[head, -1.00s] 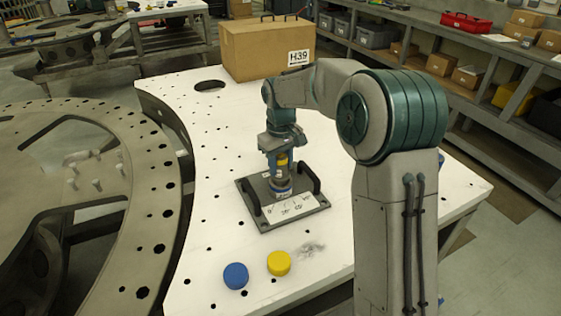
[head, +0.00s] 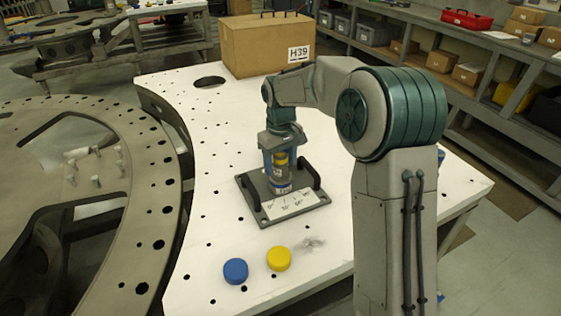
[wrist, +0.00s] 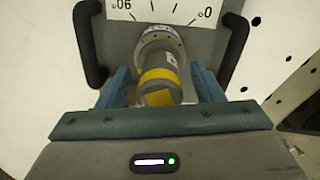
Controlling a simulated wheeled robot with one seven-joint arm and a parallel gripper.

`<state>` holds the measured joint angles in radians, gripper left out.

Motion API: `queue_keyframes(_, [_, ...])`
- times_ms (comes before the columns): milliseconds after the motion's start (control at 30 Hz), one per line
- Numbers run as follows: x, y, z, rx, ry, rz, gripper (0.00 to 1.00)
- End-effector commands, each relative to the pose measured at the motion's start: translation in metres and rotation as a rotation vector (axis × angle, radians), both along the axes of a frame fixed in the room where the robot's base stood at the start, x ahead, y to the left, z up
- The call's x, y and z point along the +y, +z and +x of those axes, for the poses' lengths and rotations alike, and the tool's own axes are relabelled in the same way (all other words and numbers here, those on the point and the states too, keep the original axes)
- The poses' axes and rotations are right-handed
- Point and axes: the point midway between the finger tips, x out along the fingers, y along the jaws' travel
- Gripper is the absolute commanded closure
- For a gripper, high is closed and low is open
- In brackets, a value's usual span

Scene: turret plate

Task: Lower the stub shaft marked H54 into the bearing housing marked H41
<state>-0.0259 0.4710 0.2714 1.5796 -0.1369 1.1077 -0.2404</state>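The stub shaft (head: 279,172), a grey cylinder with yellow bands, stands upright at the middle of a dark square plate. It also shows in the wrist view (wrist: 160,76). Its lower end is inside or on the round housing (head: 282,188), whose pale collar (wrist: 158,36) rings it; how deep it sits is hidden. No H54 or H41 marking is readable. My gripper (wrist: 162,88) is around the shaft's top, one blue finger on each side, with narrow gaps between fingers and shaft. It looks open. In the head view my gripper (head: 280,155) points down over the housing.
The dark plate (head: 252,207) has two black handles and a white angle scale (head: 294,203). A blue cap (head: 236,271) and a yellow cap (head: 279,259) lie in front. A box marked H39 (head: 262,50) stands behind. The white table (head: 215,150) is otherwise largely clear.

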Motion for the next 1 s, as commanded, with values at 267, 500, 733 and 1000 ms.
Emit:
queue_keyframes(267, [0.000, 0.004, 0.000, 0.000, 0.000, 0.000, 0.40])
queue_keyframes(500, [0.000, 0.047, 0.001, -0.004, 0.000, 0.000, 0.40])
queue_keyframes(733, [0.001, 0.100, 0.001, -0.003, 0.000, 0.001, 0.40])
queue_keyframes(1000, [0.000, 0.134, 0.000, 0.000, 0.000, 0.000, 0.40])
